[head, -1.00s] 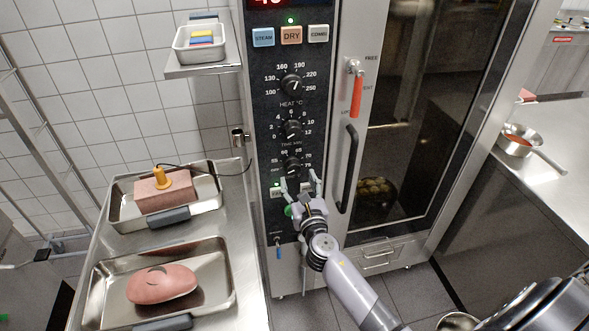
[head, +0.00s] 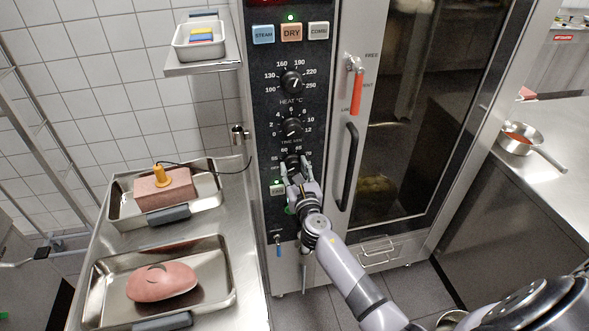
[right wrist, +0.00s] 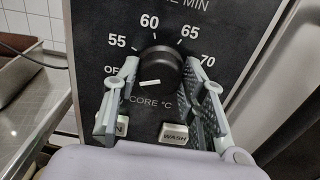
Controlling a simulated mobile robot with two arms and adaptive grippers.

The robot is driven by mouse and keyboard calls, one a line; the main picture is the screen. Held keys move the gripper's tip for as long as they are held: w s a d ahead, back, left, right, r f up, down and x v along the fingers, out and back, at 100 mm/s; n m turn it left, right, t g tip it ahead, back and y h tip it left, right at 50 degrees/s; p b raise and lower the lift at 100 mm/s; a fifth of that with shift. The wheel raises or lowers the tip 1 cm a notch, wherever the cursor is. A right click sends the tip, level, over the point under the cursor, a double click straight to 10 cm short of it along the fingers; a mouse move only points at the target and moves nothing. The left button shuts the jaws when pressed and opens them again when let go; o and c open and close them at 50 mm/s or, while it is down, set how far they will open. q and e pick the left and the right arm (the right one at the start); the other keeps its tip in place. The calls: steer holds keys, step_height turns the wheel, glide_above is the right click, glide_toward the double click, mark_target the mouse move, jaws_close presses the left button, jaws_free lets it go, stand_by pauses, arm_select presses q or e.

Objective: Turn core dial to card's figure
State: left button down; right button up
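The core dial (right wrist: 160,70) is a black knob with a white mark, low on the oven's black panel. In the right wrist view its mark lies on the lower left face, towards the partly covered OFF label. The scale shows 55, 60, 65 and 70. In the head view the dial (head: 291,160) is partly covered by my right gripper (head: 297,168). That gripper (right wrist: 161,70) is open, one finger on each side of the dial; contact cannot be told. No card with a readable figure shows. My left gripper is out of view.
Above are the time dial (head: 291,128) and heat dial (head: 291,83). The black door handle (head: 349,167) is close on the right. WASH (right wrist: 174,134) and another button sit below the core dial. A steel counter with a probe-pierced meat block (head: 165,190) is left.

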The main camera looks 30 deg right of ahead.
steer(key=c, duration=0.6)
steer(key=shift+c, duration=0.2)
